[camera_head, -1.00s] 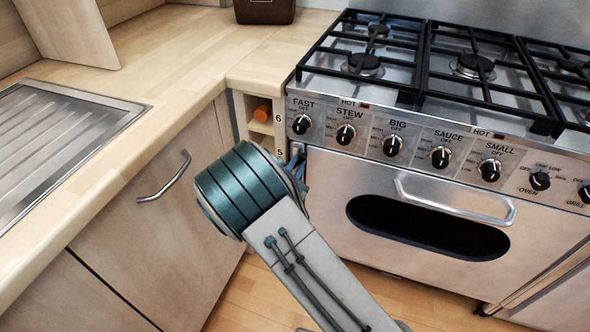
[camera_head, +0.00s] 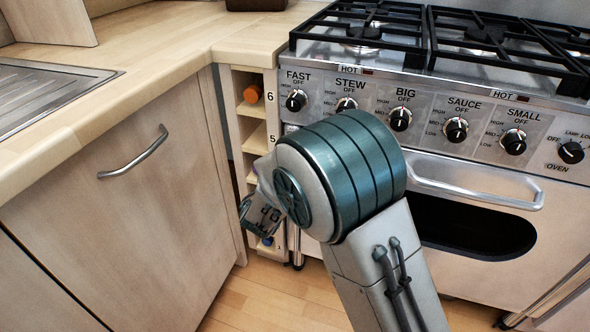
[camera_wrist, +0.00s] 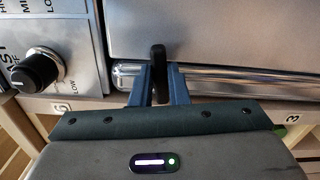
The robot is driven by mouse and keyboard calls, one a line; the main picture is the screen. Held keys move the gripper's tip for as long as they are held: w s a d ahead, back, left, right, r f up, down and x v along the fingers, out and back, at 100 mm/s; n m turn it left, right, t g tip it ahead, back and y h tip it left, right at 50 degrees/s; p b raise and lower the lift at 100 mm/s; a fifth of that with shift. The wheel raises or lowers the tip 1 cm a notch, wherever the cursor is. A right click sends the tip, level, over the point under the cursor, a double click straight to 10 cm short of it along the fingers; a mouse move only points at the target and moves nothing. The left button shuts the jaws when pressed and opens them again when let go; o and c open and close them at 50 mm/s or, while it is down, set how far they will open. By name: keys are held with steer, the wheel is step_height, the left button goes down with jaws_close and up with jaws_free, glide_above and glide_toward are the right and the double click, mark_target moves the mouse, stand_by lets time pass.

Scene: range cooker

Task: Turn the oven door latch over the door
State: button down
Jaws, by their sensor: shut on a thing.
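The oven door latch (camera_wrist: 158,60) is a small dark, round-ended bar in the wrist view. It sits at the edge of the oven door (camera_wrist: 230,28), and its tip overlaps the door's face. My gripper (camera_wrist: 159,84) has its two blue fingers shut on the latch, one on each side. In the head view the oven door (camera_head: 480,178) looks closed, with a silver handle (camera_head: 475,193) and a dark oval window. My arm hides the latch, my fingertips and the door's left edge there.
A row of black knobs (camera_head: 400,119) runs above the door; the FAST knob (camera_wrist: 35,70) is close beside my gripper in the wrist view. A narrow rack (camera_head: 252,140) with numbered slots and a wooden cabinet (camera_head: 120,210) stand to the left. Hob grates (camera_head: 365,35) are above.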

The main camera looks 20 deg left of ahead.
steer(key=shift+f+m+b, duration=0.35)
steer(key=shift+m+b, duration=0.25)
steer(key=shift+b, duration=0.5)
steer(key=shift+r+m+b, duration=0.15)
steer(key=shift+m+b, duration=0.15)
steer(key=shift+b, duration=0.15)
steer(key=c, duration=1.4)
jaws_free()
steer(key=shift+s, duration=0.1)
steer(key=s+a+p, duration=0.1)
steer(key=s+p, duration=0.2)
steer(key=s, duration=1)
steer(key=shift+s, duration=0.35)
